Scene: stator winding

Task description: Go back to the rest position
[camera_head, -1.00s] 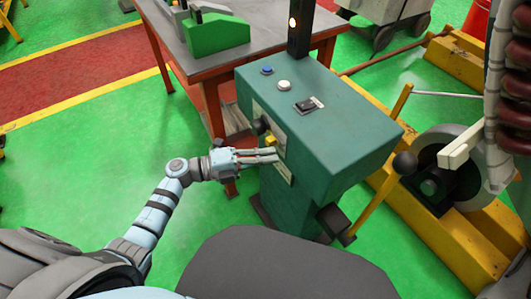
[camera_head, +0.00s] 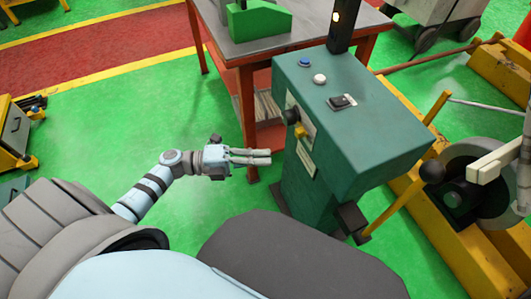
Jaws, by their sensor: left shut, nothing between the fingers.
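My left gripper (camera_head: 262,157) is in the middle of the head view, at the end of my light-blue and grey arm. Its fingers are together with nothing between them, and they point right. The fingertips are a little to the left of the green control cabinet (camera_head: 350,135), apart from it in the picture. The cabinet has a blue button (camera_head: 305,62), a white button (camera_head: 320,79) and a black switch (camera_head: 343,101) on top. A black knob (camera_head: 291,116) and a small yellow part (camera_head: 300,132) are on its side. My right gripper is not in view.
A table with orange-red legs (camera_head: 247,100) stands behind the gripper, with a green block (camera_head: 260,22) on top. Yellow machine frames (camera_head: 440,235) and a wheel stand at the right. Green floor (camera_head: 110,125) is clear at the left.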

